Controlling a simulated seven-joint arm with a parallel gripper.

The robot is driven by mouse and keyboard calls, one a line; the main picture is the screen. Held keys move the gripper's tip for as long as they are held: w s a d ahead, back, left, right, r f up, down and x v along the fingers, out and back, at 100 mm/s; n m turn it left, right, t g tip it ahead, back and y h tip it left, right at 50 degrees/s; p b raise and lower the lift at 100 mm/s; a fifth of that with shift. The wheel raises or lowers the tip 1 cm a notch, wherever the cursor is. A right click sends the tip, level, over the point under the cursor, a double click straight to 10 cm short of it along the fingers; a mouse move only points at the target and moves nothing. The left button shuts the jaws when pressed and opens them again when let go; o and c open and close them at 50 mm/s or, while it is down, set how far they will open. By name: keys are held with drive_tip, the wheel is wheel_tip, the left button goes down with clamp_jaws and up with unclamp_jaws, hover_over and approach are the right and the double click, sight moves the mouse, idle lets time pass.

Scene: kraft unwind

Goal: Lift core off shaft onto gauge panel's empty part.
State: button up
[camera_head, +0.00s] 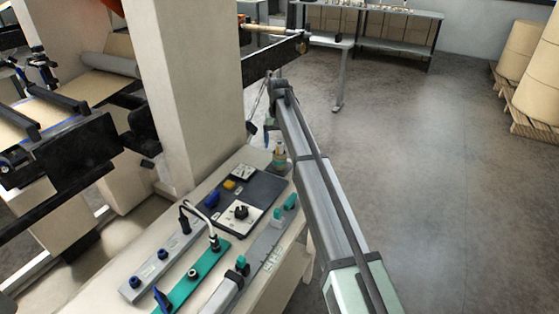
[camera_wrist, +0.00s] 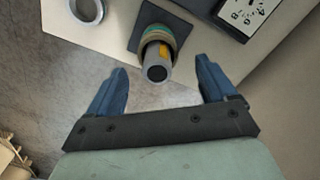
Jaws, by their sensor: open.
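A core (camera_wrist: 158,38), tan with a green band, sits around a grey shaft (camera_wrist: 157,73) on a dark square base (camera_wrist: 176,22) in the wrist view. In the head view the core (camera_head: 280,158) shows small at the bench's far corner. My gripper (camera_wrist: 161,64) is open, its blue fingers on either side of the shaft's end, apart from it and holding nothing. In the head view my gripper (camera_head: 270,122) is just above the core and partly hidden. The dark gauge panel (camera_head: 264,189) lies nearer, with white plates and a yellow knob at its left; its right side is bare.
Green and grey strips with knobs, levers and a looped cable (camera_head: 204,217) crowd the near bench (camera_head: 170,259). A pale column (camera_head: 190,90) rises at the left. Open floor lies at the right.

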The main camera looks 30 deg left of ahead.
sight(279, 154)
drive_tip(key=shift+d+f, duration=0.15)
drive_tip(key=shift+f, duration=3.05)
drive_tip(key=c, duration=1.1)
